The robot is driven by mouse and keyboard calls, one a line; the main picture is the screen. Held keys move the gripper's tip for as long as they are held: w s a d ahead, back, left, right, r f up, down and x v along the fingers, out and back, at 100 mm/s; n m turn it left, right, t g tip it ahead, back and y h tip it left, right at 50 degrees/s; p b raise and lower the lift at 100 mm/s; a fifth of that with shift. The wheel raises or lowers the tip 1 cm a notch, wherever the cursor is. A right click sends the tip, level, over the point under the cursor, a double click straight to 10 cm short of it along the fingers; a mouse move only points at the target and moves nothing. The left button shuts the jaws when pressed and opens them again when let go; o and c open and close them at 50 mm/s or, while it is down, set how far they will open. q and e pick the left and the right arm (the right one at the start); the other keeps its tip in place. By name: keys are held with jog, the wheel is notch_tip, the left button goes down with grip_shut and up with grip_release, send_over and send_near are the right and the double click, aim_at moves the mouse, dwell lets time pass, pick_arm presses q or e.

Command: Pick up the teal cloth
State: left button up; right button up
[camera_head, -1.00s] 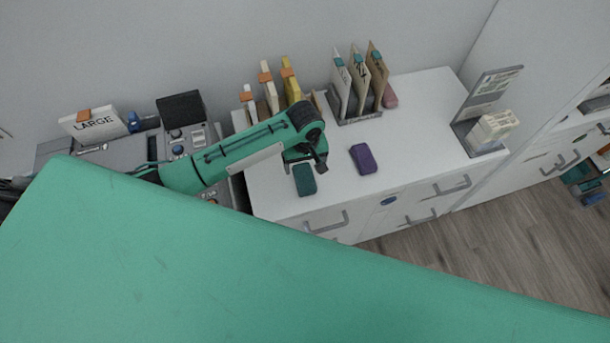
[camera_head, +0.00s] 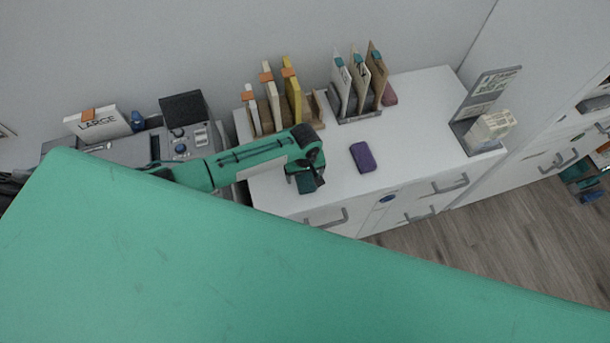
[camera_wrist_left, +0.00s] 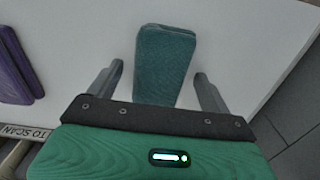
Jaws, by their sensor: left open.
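The teal cloth (camera_head: 306,185) is a folded block lying on the white desk top near its front edge, partly hidden by my left gripper in the head view. In the left wrist view the cloth (camera_wrist_left: 165,62) lies between and a little beyond the two fingertips. My left gripper (camera_head: 316,178) is over the cloth. In the left wrist view its fingers (camera_wrist_left: 160,78) are spread wide, with a gap on each side of the cloth. My right gripper is not in view.
A purple cloth (camera_head: 362,157) lies to the right of the teal one. File holders with folders (camera_head: 358,80) and (camera_head: 272,97) folders stand at the back. A display stand with a card stack (camera_head: 490,128) is at the right. The desk's front right is clear.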

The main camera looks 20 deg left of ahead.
aim_at(305, 175)
pick_arm(q)
jog(key=c, duration=0.9)
jog(key=shift+c, duration=0.9)
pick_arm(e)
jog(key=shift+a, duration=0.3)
pick_arm(q)
jog(key=shift+r, duration=0.15)
